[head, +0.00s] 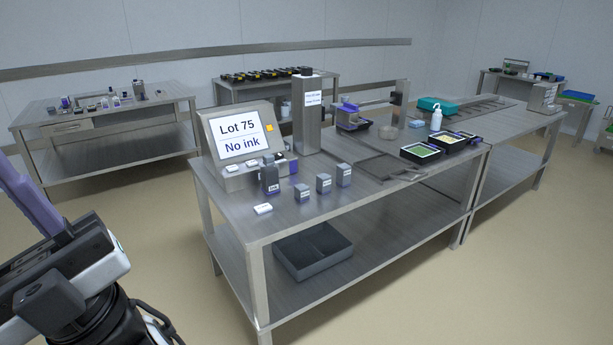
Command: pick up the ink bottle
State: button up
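Several small dark grey, white-labelled containers stand upright on the front table. The tallest (270,180) is by the display, and three shorter ones (302,191), (323,184), (343,175) stand to its right. Their labels are too small to read, so I cannot tell which is the ink bottle. A white bottle with a narrow top (436,118) stands further back. My gripper (38,212) is at the lower left edge, partly out of frame, well apart from the table. A purple finger-like part shows on it; its opening is not visible.
A display (241,132) reads "Lot 75 No ink". A steel column (306,115) stands behind the containers. A flat white item (263,209) lies near the front edge. A dark bin (312,252) is on the lower shelf. A left table (115,140) holds small bottles. The floor between is clear.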

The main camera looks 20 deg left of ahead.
aim_at(269, 176)
jog(key=i+l+u, duration=0.1)
jog(key=u, duration=1.3)
jog(key=i+l+u, duration=0.2)
jog(key=l+u, duration=0.25)
jog(key=l, duration=0.15)
jog(key=l+u, duration=0.2)
jog(key=l, duration=0.15)
jog(key=i+l+u, duration=0.15)
jog(key=l, duration=0.35)
jog(key=l+u, duration=0.1)
jog(key=l, duration=0.4)
jog(key=l+u, duration=0.1)
jog(key=l, duration=1.9)
jog(key=i, duration=0.5)
